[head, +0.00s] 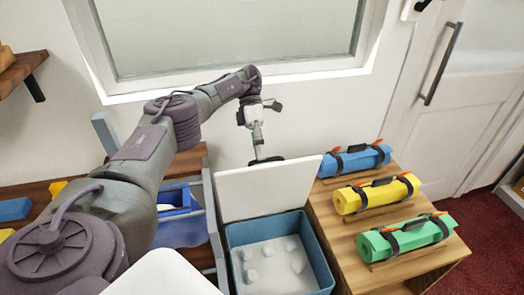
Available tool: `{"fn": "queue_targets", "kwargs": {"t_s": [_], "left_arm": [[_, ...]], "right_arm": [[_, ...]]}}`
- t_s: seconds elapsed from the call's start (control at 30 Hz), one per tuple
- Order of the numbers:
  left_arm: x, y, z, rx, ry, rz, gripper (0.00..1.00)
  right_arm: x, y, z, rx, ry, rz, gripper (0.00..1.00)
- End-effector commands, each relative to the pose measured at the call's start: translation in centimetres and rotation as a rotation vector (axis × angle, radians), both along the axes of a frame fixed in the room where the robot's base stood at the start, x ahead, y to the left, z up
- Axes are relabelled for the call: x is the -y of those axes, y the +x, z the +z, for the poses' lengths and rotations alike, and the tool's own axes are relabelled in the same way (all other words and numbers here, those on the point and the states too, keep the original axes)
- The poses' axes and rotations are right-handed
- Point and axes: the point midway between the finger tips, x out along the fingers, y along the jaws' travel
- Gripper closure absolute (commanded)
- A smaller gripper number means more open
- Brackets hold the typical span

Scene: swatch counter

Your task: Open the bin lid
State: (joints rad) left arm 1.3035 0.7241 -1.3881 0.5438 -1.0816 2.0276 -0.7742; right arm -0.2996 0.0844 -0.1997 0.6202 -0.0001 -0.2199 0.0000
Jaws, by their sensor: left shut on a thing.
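The bin (329,272) is a blue open-topped box at the bottom centre, with several pale lumps on its light floor. Its cream lid (265,192) stands raised at the back of the bin, leaning near upright, so the opening is uncovered. My left arm reaches in from the left and over to the back. My left gripper (263,157) is at the lid's top edge, shut on the lid; its fingertips are partly hidden behind it. My right gripper is out of view.
A wooden stand (440,260) right of the bin carries blue (350,160), yellow (375,195) and green (408,235) rolls with straps. A blue tray (178,197) is left of the bin. The wall and window (230,40) are close behind. A door (455,90) is at right.

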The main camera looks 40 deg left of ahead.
Motion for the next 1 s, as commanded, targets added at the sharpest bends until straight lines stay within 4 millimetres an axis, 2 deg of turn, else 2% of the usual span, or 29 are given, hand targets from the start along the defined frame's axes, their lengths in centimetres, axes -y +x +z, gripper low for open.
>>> {"fn": "queue_targets", "kwargs": {"t_s": [0.03,0.23,0.27,0.3,0.4,0.43,0.77,1.0], "left_arm": [[-0.27,-0.35,-1.97,-0.012,0.031,0.002,1.0],[-0.22,-0.35,-1.99,-0.012,0.031,0.0,1.0],[-0.22,-0.35,-2.0,-0.012,0.031,0.0,0.86],[-0.22,-0.34,-1.99,-0.011,0.032,0.0,0.8],[-0.24,-0.35,-1.99,-0.012,0.032,0.001,0.63],[-0.25,-0.35,-1.98,-0.012,0.032,0.001,0.61],[-0.29,-0.35,-1.82,-0.012,0.033,0.004,0.61],[-0.32,-0.34,-1.54,-0.011,0.033,0.005,0.61]], "right_arm": [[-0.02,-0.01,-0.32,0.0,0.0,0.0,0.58],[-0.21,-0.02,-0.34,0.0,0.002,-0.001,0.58],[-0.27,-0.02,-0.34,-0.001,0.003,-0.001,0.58],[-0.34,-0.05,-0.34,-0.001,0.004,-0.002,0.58],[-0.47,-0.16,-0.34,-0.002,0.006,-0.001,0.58],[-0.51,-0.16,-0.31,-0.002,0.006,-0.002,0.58],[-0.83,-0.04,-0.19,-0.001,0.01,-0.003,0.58],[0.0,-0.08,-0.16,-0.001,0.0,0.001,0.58]]}}
